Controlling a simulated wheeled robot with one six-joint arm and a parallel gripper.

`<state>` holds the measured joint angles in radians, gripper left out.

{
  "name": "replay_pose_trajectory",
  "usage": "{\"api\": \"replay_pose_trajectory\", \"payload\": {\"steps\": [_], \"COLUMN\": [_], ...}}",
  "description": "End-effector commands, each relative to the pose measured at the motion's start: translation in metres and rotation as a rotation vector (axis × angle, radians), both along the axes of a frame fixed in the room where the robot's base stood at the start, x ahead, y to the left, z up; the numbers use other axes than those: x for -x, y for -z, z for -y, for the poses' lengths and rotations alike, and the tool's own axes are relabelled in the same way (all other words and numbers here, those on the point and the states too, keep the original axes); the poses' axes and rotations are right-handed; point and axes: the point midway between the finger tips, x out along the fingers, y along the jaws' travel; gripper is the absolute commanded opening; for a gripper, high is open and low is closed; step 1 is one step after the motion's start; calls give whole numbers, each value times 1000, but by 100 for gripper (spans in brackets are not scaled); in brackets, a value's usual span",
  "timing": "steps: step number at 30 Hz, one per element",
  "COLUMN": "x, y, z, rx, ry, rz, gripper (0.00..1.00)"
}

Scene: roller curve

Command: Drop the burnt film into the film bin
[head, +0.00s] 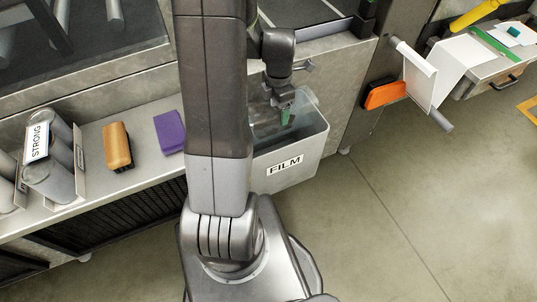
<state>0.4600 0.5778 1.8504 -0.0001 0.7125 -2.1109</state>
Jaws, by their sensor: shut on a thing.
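My gripper (285,107) points down over the bin's mouth. It is shut on a small piece, the burnt film (288,118), which looks green and hangs at the fingertips. The piece is small and partly covered by the fingers. Whether it is below the rim is hard to tell. My arm covers the bin's left end.
A tan block (117,147) and a purple block (170,132) lie on the ledge at left, near grey cylinders (55,165) with a STRONG label. An orange object (385,94) and white sheet (421,76) stand right.

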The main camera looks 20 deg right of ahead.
Motion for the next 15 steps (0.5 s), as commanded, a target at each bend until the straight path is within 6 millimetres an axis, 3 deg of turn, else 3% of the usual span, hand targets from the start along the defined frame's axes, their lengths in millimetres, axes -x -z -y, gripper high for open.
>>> {"api": "replay_pose_trajectory", "payload": {"steps": [1,6,15], "x": [0,0,0], "y": [12,32,40], "z": [0,0,0], "rx": [-1,-1,0], "ry": [0,1,2], "rz": [-1,-2,0], "gripper": [51,51,51]}}
